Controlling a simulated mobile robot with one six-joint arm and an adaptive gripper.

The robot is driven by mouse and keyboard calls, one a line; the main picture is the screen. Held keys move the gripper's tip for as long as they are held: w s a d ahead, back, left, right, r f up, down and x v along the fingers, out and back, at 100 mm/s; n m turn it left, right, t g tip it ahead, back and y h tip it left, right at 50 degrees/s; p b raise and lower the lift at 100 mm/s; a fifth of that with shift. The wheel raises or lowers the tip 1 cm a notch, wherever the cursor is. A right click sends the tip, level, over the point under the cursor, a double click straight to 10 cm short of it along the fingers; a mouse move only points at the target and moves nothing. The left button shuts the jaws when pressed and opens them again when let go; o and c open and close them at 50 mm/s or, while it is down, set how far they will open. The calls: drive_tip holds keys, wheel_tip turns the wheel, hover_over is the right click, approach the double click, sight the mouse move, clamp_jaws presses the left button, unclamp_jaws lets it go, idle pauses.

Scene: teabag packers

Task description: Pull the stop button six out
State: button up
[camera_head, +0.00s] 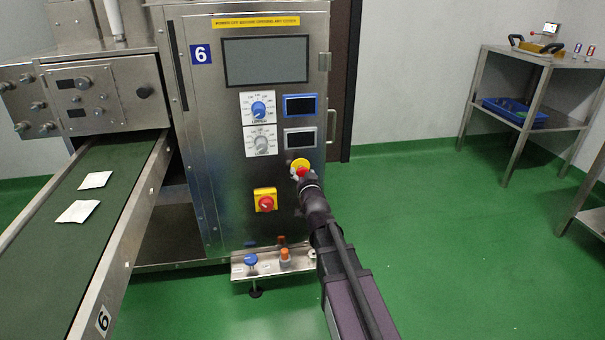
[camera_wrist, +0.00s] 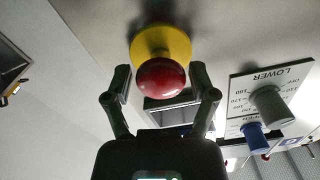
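The stop button is a red mushroom head (camera_head: 302,172) on a round yellow base (camera_head: 299,162), on the front of the steel machine marked 6 (camera_head: 201,54). In the wrist view the red head (camera_wrist: 161,78) stands in front of its yellow base (camera_wrist: 160,44). My gripper (camera_wrist: 160,72) is open, with one finger on each side of the red head. A narrow gap shows between each finger and the head. In the head view my gripper (camera_head: 304,181) is at the button from below and hides part of it.
A yellow box with a red rotary knob (camera_head: 265,202) sits lower left of the button. Dials (camera_head: 260,109) and small displays (camera_head: 300,105) are above. A low steel shelf (camera_head: 240,271) juts out below. A conveyor (camera_head: 120,206) runs at left. The green floor (camera_head: 450,240) at right is clear.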

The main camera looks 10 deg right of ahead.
drive_tip(key=shift+s, duration=0.1)
idle(0.4)
drive_tip(key=s, duration=0.7)
drive_tip(key=shift+s, duration=0.15)
drive_tip(key=shift+a+p, duration=0.1)
drive_tip(key=shift+p, duration=0.25)
drive_tip(key=s+n+g+p, duration=0.3)
drive_tip(key=s+g+p, duration=1.55)
drive_tip(key=s, duration=0.25)
wheel_tip(320, 180, up, 38)
drive_tip(key=p, duration=3.7)
drive_tip(key=shift+w+t, duration=0.1)
drive_tip(key=shift+t, duration=0.15)
